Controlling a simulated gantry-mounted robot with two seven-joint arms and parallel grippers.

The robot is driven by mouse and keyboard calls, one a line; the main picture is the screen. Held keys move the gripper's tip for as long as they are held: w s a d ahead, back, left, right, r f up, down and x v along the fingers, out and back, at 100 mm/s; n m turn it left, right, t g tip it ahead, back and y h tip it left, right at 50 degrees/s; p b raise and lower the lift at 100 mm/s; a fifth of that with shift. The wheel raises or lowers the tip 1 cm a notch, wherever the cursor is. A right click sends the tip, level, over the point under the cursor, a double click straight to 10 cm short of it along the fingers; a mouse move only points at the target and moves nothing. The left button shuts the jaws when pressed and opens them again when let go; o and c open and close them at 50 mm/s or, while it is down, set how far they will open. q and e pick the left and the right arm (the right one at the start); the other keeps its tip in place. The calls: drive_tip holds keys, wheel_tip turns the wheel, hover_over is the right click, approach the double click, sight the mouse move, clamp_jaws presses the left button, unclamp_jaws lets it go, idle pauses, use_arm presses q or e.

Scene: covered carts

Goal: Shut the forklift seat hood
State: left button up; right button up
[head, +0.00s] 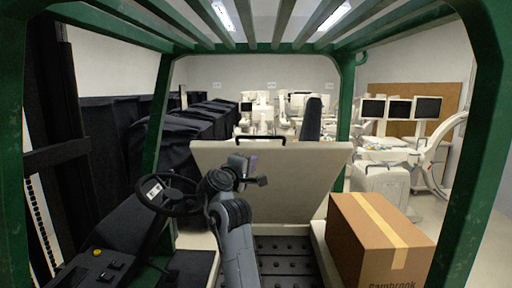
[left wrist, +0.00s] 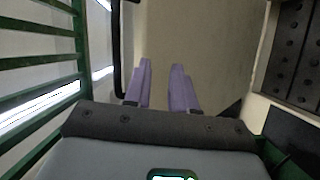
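The forklift seat hood is a large beige panel (head: 300,180) standing raised and tilted in the middle of the head view. A black bar handle (head: 260,139) sits at its top edge. My left gripper (head: 256,168) is in front of the panel's left half, below the handle. In the left wrist view, its two purple fingers (left wrist: 163,80) stand apart with nothing between them, facing the beige panel (left wrist: 205,40). The black handle (left wrist: 119,50) runs along the left of that view. Whether the fingers touch the panel I cannot tell. My right gripper is not in view.
A cardboard box (head: 375,240) stands at the right, beside the seat area. A steering wheel (head: 168,194) and dark console are at the left. A dark studded surface (head: 285,258) lies below the hood. Green cage posts and roof bars surround the space.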

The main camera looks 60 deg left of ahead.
use_arm(q)
drive_tip(key=t, duration=0.1)
approach(258, 138)
drive_tip(key=n, duration=0.1)
drive_tip(key=shift+y, duration=0.3)
drive_tip(key=p+x, duration=0.2)
drive_tip(key=x, duration=0.7)
drive_tip(key=shift+w+a, duration=0.15)
drive_tip(key=shift+w, duration=0.25)
drive_tip(key=shift+w+a+f+p, duration=0.1)
drive_tip(key=shift+w+a+p, duration=0.2)
drive_tip(key=shift+w, duration=0.1)
drive_tip(key=shift+c, duration=0.4)
clamp_jaws()
